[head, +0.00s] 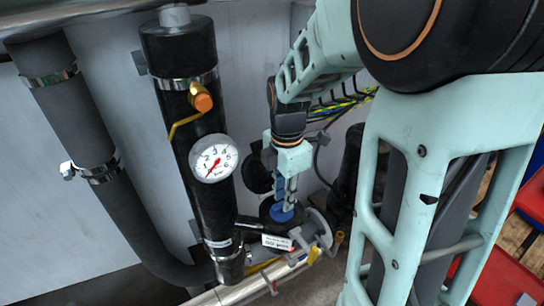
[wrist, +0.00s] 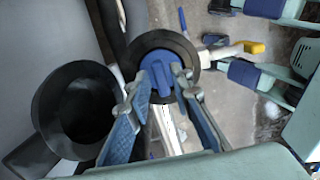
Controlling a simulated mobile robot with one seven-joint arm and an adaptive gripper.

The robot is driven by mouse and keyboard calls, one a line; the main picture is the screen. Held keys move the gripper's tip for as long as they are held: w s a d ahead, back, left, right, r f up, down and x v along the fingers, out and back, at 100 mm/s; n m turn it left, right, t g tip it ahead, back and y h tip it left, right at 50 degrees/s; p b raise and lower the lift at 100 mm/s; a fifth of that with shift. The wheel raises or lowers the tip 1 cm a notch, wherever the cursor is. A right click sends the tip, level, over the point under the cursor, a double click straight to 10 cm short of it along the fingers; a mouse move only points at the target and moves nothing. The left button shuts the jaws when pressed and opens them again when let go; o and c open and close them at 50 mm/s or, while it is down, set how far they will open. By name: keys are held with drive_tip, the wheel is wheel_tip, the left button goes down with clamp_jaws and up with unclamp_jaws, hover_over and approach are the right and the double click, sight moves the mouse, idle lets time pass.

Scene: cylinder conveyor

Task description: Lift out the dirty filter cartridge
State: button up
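A blue grip (wrist: 160,76), apparently the top of the filter cartridge, sits in the middle of a round black housing (wrist: 183,44) in the wrist view. In the head view the blue top (head: 281,213) shows below my gripper (head: 287,197). My gripper points down at it, and in the wrist view its two fingers (wrist: 162,80) stand on either side of the blue grip. The fingertips are very near it; I cannot tell whether they press on it. The cartridge body is hidden inside the housing.
An open black round cup (wrist: 80,108) is left of the housing. A black pipe with a pressure gauge (head: 213,159) and an orange-knobbed valve (head: 202,101) stands left of my arm. A yellow-handled valve (wrist: 251,47) lies right of the housing. A white tag (head: 277,242) hangs in front.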

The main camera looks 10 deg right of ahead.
sight(281, 222)
drive_tip(key=shift+f, duration=1.35)
drive_tip(key=shift+c, duration=0.3)
clamp_jaws()
